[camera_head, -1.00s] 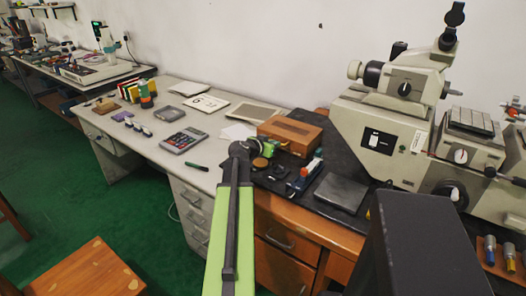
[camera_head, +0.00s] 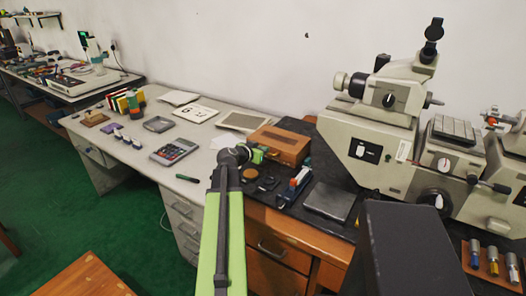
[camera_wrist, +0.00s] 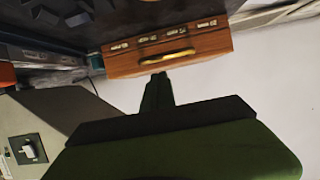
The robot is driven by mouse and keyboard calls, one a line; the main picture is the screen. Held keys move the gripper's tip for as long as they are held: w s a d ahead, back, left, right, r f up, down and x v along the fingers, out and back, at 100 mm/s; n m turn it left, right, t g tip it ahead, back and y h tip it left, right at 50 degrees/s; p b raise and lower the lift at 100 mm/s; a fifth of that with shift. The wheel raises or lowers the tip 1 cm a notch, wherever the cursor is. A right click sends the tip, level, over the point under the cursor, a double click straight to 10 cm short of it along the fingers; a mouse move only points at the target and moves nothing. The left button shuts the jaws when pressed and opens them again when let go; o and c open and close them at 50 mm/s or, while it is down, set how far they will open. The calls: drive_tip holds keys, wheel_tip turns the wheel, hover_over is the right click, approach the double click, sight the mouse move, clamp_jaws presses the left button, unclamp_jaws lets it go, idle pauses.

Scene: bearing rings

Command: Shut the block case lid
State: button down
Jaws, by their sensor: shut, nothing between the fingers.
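The block case is a brown wooden box (camera_head: 280,144) at the back of the black desk mat. In the head view its top looks flat, but I cannot tell for sure how the lid sits. In the head view my arm hides part of the area left of the case.
A large beige microscope (camera_head: 385,130) stands right of the case. A grey plate (camera_head: 329,201) and a red and blue item (camera_head: 297,183) lie in front on the mat.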

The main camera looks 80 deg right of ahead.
drive_tip(key=a+b, duration=0.1)
drive_tip(key=f+b, duration=0.1)
drive_tip(key=shift+w+a+f+b, duration=0.15)
drive_tip(key=shift+w+a+b, duration=0.15)
drive_tip(key=shift+a, duration=0.1)
drive_tip(key=w+a+f+b, duration=0.1)
drive_tip(key=a, duration=0.1)
drive_tip(key=a+f+b, duration=0.1)
drive_tip(key=a, duration=0.1)
drive_tip(key=w+a+f+b, duration=0.1)
drive_tip(key=a, duration=0.1)
drive_tip(key=shift+w+a+f, duration=0.1)
drive_tip(key=shift+w+f, duration=0.15)
drive_tip(key=shift+w, duration=0.1)
drive_tip(key=shift+w, duration=0.15)
